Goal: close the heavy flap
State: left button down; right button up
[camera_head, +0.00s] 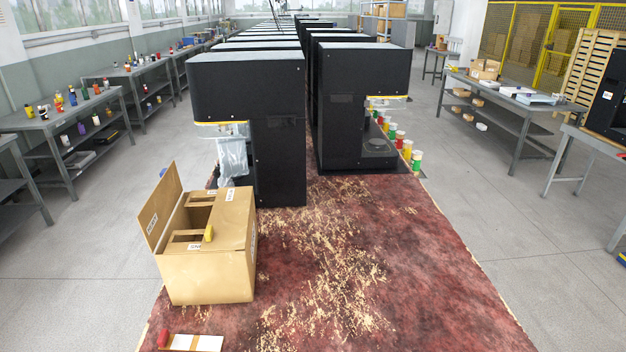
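A brown cardboard box (207,276) stands at the left front of the worn red table. Its left flap (161,207) stands up, leaning outward to the left, with a label on it. The right part of the box top (236,218) is covered by a flat panel. Openings show beside it, with cardboard strips across them. A small yellow piece (208,233) stands on the top near the front edge. Neither of my grippers is in view.
Black machines (248,120) stand in two rows behind the box; the nearest is close behind it. A red-ended item with a white and yellow strip (192,343) lies at the front left edge. The red table (400,270) is clear to the right, apart from scattered pale flecks or wear.

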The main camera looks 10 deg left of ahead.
aim_at(153, 218)
jog(key=k+j, duration=0.1)
jog(key=j, duration=0.45)
jog(key=k+j, duration=0.1)
jog(key=j, duration=0.45)
jog(key=k+j, duration=0.1)
jog(key=j, duration=0.5)
jog(key=k+j, duration=0.1)
jog(key=j, duration=1)
jog(key=k+z, duration=0.05)
